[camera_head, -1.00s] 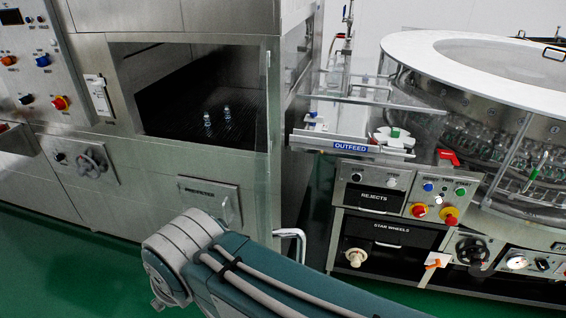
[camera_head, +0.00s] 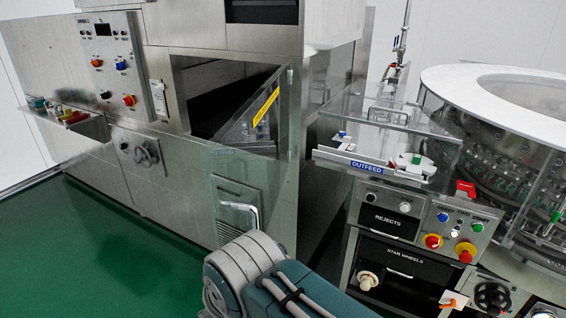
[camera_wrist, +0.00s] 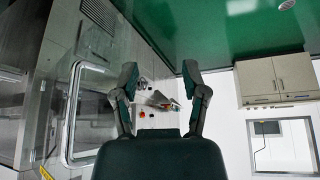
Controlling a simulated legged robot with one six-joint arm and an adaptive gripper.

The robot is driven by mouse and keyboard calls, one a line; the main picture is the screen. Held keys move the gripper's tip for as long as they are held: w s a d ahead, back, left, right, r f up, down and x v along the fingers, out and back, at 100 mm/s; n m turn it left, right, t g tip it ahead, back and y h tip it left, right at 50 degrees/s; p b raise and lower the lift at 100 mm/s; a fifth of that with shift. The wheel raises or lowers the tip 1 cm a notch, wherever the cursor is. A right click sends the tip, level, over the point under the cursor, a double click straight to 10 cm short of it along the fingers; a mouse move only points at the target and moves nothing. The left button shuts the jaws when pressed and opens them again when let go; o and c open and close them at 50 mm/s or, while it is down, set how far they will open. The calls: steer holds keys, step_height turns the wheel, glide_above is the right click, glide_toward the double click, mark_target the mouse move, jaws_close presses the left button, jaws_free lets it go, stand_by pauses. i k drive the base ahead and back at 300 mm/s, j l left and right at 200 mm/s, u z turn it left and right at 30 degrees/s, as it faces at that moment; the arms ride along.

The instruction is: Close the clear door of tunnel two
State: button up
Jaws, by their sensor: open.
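The clear door (camera_head: 240,138) stands part open at the tunnel opening, hinged on the right side. In the head view my arm enters from the bottom, and the gripper is not visible.
The control panel (camera_head: 118,65) with knobs is left of the opening. The outfeed shelf (camera_head: 375,166) and rejects panel (camera_head: 390,220) stand to the right, beside the round bottle machine (camera_head: 520,120). The green floor (camera_head: 100,250) at lower left is clear.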

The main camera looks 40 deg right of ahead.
mark_target(283, 157)
steer(key=l+z, duration=0.3)
steer(key=z, duration=0.3)
steer(key=i+l+z, duration=0.1)
steer(key=i+z, duration=0.2)
steer(key=k+l, duration=0.2)
steer(key=k, duration=0.15)
steer(key=k+l+z, duration=0.15)
steer(key=k, duration=0.2)
